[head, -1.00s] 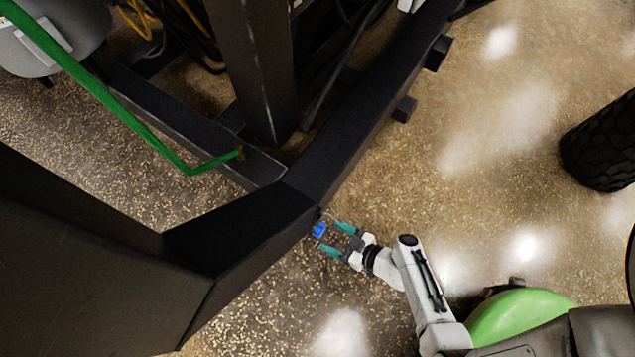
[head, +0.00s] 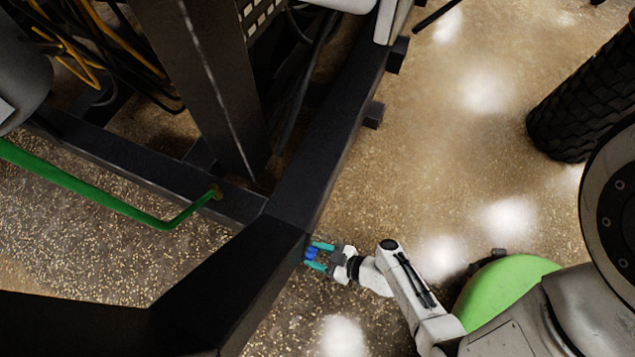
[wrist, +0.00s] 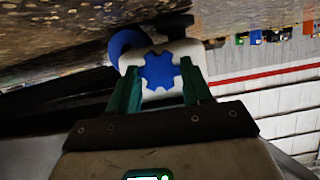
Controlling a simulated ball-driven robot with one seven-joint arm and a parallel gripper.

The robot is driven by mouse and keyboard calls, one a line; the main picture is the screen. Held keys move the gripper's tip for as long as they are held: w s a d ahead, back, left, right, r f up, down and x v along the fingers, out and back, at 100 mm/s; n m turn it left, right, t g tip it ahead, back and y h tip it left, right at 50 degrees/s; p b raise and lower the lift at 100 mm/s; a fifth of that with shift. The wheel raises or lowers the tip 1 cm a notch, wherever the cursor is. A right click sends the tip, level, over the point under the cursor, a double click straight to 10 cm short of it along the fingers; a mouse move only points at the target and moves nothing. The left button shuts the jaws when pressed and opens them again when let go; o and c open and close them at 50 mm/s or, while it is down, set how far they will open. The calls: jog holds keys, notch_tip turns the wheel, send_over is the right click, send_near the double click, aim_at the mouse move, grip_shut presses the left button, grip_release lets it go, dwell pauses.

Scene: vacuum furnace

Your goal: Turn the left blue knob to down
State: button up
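A blue knob (head: 311,254) sits at the outer face of the black frame beam, low near the floor. In the wrist view it is a gear-shaped blue knob (wrist: 158,71) on a white body (wrist: 192,49). A second, rounded blue part (wrist: 124,42) shows behind it, up and to the left; I cannot tell which one is the left knob. My gripper (head: 318,256) has its two teal fingers apart, one on each side of the gear-shaped knob. The fingers (wrist: 160,88) look very close to its sides; I cannot tell whether they touch it.
The black frame beam (head: 320,160) runs up past the knob, with stub feet on its outer side. A green pipe (head: 90,188) lies to the left. A black ribbed tire (head: 575,115) stands at the right. The speckled floor (head: 440,160) between is clear.

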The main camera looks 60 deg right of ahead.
jog(key=c, duration=0.6)
jog(key=shift+o, duration=0.2)
jog(key=shift+d, duration=0.1)
jog(key=m+y, duration=0.3)
jog(key=m, duration=0.1)
jog(key=shift+d+f, duration=0.1)
jog(key=shift+d, duration=0.15)
jog(key=shift+d+m+y, duration=0.1)
jog(key=shift+m+y, duration=0.5)
jog(key=shift+m, duration=0.5)
jog(key=shift+f+m+y, duration=0.1)
jog(key=shift+m+y, duration=0.4)
jog(key=shift+m, duration=0.3)
jog(key=shift+f+m+y, duration=0.1)
jog(key=shift+m+y, duration=0.2)
jog(key=shift+m, duration=0.4)
jog(key=o, duration=1.1)
jog(key=shift+c, duration=0.2)
